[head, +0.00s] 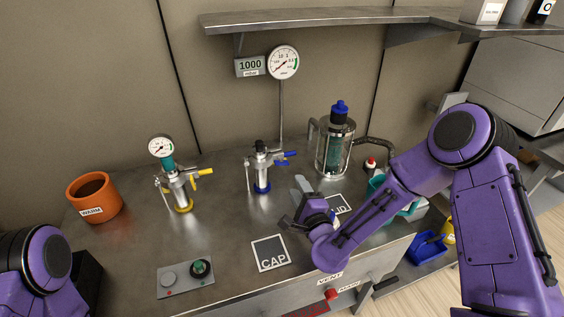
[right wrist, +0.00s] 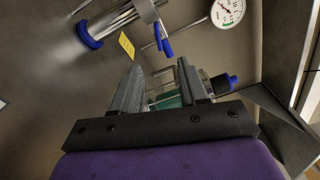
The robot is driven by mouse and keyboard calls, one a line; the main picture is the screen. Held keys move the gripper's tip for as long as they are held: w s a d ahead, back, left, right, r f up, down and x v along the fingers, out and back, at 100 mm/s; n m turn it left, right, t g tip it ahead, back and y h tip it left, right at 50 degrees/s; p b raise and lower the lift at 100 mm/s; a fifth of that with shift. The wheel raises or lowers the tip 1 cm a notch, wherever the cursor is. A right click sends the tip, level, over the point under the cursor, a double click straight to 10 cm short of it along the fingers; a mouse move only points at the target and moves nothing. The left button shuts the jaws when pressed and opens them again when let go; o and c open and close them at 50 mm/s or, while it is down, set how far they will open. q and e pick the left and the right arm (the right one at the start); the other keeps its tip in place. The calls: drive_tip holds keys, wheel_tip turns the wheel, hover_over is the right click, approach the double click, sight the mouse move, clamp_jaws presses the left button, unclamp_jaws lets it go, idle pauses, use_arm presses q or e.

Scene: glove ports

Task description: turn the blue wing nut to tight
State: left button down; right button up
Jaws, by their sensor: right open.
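The blue wing nut (head: 283,158) shows as a small blue two-winged part on the right side of the middle metal fitting (head: 261,170), which has a blue ring at its foot. In the right wrist view the blue wing nut (right wrist: 164,46) lies beyond the fingertips, apart from them. My right gripper (head: 299,188) is in front and to the right of the fitting, over the bench. Its two grey fingers (right wrist: 160,72) are apart with nothing between them. My left gripper is out of view; only part of my left arm shows at lower left.
A similar fitting with a yellow handle (head: 203,172) stands left. A caged glass vessel (head: 334,148) with a blue top stands behind my right gripper. An orange pot (head: 94,197), a switch plate (head: 185,278) and a CAP mat (head: 270,253) are on the bench. A shelf (head: 330,20) overhangs the back.

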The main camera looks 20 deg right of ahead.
sight(283, 165)
drive_tip(key=w, duration=0.3)
drive_tip(key=w+p, duration=0.1)
drive_tip(key=w, duration=0.2)
drive_tip(key=w+a+p, duration=0.1)
drive_tip(key=w, duration=0.3)
drive_tip(key=shift+w, duration=0.1)
